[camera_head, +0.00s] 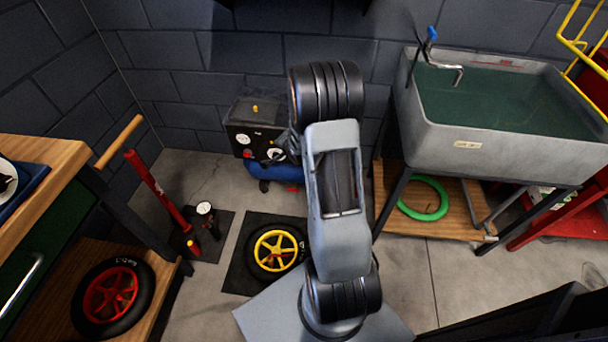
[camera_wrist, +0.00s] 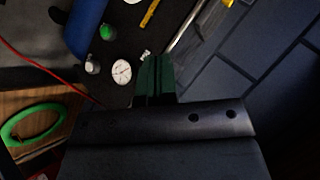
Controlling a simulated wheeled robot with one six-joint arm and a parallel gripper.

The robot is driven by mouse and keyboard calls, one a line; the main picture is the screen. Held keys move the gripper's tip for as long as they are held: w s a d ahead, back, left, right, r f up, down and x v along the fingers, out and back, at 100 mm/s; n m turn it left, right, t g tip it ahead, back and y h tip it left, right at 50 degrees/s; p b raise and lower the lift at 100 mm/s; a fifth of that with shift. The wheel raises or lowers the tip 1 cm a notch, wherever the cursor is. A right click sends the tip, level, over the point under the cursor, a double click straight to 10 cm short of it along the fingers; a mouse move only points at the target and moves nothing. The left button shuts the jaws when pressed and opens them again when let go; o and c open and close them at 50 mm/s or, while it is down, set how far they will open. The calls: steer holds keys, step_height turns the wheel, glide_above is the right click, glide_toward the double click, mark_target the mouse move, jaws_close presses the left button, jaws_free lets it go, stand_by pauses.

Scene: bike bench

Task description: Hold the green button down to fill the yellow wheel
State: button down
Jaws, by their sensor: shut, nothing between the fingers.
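The yellow wheel (camera_head: 262,250) with a black tyre lies flat on a dark mat on the floor. The black compressor box (camera_head: 238,120) with a blue tank (camera_head: 287,172) stands against the back wall. In the wrist view the green button (camera_wrist: 107,32) sits at upper left on the dark panel, beside a white gauge (camera_wrist: 121,72). My gripper (camera_wrist: 152,60) is shut and empty, its fingertips right of and below the button in that view, apart from it. In the head view my arm partly hides the box, and I cannot make out the button there.
A red floor pump (camera_head: 160,195) stands left of the wheel. A red wheel (camera_head: 110,300) lies on the bench's lower shelf. The grey sink (camera_head: 490,145) is at right, with a green ring (camera_head: 440,200) below it. Bare floor shows between wheel and compressor.

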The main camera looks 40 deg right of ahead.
steer(key=d+f+m+t+b, duration=0.1)
steer(key=f+m+b, duration=0.1)
steer(key=f, duration=0.5)
steer(key=s+d+f+m+t+b, duration=0.1)
steer(key=f+m+b, duration=0.1)
steer(key=f, duration=0.6)
steer(key=d+f+m+t+y+b, duration=0.1)
steer(key=d+f+m+b, duration=0.1)
steer(key=f, duration=0.6)
steer(key=shift+s+m+b, duration=0.4)
steer(key=shift+m+b, duration=0.2)
steer(key=shift+b, duration=0.45)
steer(key=w+d+b, duration=0.2)
steer(key=w+d, duration=0.4)
steer(key=shift+w, duration=0.2)
steer(key=shift+w+d, duration=0.15)
steer(key=shift+w+d, duration=0.15)
steer(key=shift+w+d, duration=0.3)
stand_by(3.2)
